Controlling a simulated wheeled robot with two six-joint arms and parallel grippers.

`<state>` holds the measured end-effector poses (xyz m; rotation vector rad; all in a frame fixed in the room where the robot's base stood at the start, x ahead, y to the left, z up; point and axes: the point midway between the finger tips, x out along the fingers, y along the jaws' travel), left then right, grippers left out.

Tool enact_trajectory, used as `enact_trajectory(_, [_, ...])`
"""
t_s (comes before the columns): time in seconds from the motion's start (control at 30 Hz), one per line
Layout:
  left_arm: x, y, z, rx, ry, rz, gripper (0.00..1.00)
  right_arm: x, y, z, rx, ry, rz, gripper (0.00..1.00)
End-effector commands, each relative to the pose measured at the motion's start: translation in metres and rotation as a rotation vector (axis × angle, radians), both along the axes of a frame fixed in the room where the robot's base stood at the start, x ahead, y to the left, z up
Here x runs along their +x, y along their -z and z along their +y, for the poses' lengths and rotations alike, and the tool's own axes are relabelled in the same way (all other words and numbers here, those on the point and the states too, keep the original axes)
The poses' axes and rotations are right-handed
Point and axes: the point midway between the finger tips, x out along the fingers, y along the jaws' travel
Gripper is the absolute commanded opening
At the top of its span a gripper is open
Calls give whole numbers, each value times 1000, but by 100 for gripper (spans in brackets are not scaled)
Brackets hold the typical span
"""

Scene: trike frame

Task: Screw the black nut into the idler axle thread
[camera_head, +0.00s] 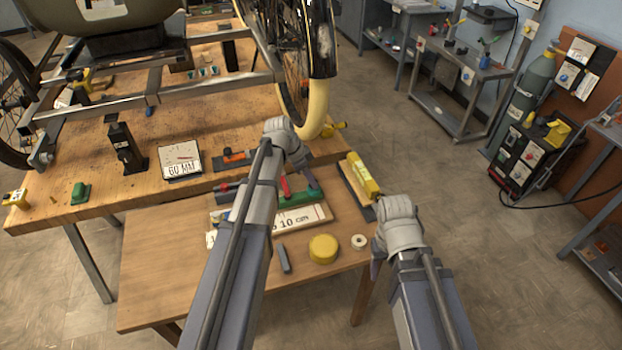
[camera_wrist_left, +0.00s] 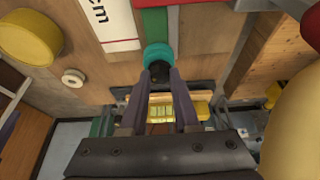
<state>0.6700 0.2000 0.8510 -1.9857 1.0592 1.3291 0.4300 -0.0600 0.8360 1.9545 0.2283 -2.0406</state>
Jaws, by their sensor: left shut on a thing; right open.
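My left gripper (camera_head: 313,184) is over the small front table, near the green and red tools. The grey trike frame (camera_head: 150,95) stands on the large wooden bench at the upper left. I cannot single out the idler axle thread on it. My right gripper (camera_head: 376,268) is open and empty, beside the right edge of the small table.
The small table (camera_head: 160,270) carries a yellow round tub (camera_head: 323,248), a white ring roll (camera_head: 359,242), a grey bar (camera_head: 284,259) and a yellow-handled brush (camera_head: 362,175). A wheel (camera_head: 295,60) with a cream fender is behind my left gripper. The small table's left side is clear.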

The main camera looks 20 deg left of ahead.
Motion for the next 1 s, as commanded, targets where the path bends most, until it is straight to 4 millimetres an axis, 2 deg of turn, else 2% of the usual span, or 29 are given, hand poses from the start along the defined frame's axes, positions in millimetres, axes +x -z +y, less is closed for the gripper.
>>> enact_trajectory(0.03, [1, 0, 0, 0, -2, -2, 0, 0, 0, 0, 0, 0, 0, 64])
enact_trajectory(0.07, [1, 0, 0, 0, -2, -2, 31, 0, 0, 0, 0, 0, 0, 64])
enact_trajectory(0.2, [0, 0, 0, 0, -3, -1, 46, 0, 0, 0, 0, 0, 0, 64])
enact_trajectory(0.47, [-1, 0, 0, 1, -22, -1, 46, 0, 0, 0, 0, 0, 0, 64])
enact_trajectory(1.0, [-5, 0, -6, 3, -667, -2, 46, 0, 0, 0, 0, 0, 0, 64])
